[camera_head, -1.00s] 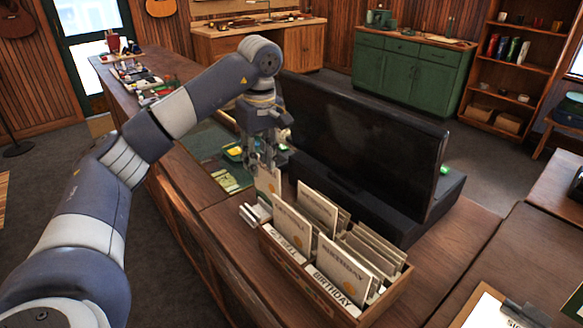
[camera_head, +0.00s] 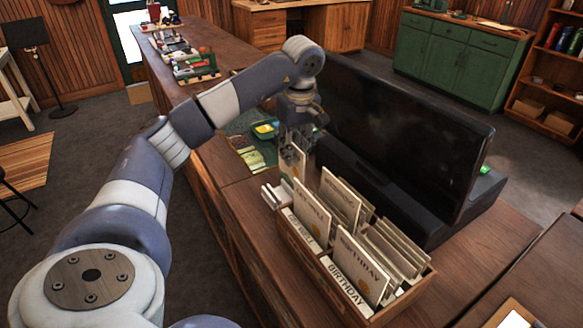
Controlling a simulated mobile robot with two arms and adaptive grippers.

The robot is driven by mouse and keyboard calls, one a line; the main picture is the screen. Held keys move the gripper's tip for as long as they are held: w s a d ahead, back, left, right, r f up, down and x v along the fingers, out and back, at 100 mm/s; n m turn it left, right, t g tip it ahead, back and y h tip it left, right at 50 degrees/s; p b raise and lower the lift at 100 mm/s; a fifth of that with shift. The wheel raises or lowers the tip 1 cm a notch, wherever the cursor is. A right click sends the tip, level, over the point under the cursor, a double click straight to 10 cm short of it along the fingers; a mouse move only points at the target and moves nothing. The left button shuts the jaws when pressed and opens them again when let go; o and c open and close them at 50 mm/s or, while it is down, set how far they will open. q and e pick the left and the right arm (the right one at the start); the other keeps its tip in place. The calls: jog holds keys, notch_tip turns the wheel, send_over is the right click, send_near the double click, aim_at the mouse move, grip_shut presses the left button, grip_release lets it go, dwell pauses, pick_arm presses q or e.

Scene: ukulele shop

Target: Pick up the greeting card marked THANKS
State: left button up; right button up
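A wooden card box (camera_head: 303,268) stands on the counter, with labels on its front; one reads BIRTHDAY (camera_head: 345,287), and another is only partly legible. Several cream cards stand in it, among them a birthday card (camera_head: 362,266) in front. No card with THANKS can be read. My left gripper (camera_head: 292,162) points down at the far left end of the box. A pale card (camera_head: 298,162) shows right at its fingers. I cannot tell whether the fingers are closed on this card. My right gripper is not in view.
A large open black case (camera_head: 405,130) stands right behind the box. A green mat (camera_head: 240,124) with a small yellow-green item (camera_head: 265,129) lies beyond my gripper. A clipboard (camera_head: 510,316) is at the bottom right. The counter right of the box is clear.

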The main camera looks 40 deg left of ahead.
aim_at(291, 168)
pick_arm(q)
jog(key=f, duration=0.1)
jog(key=a+f+p, duration=0.1)
jog(key=f, duration=0.2)
jog(key=shift+s+a+f, duration=0.1)
jog(key=shift+a, duration=0.15)
grip_shut()
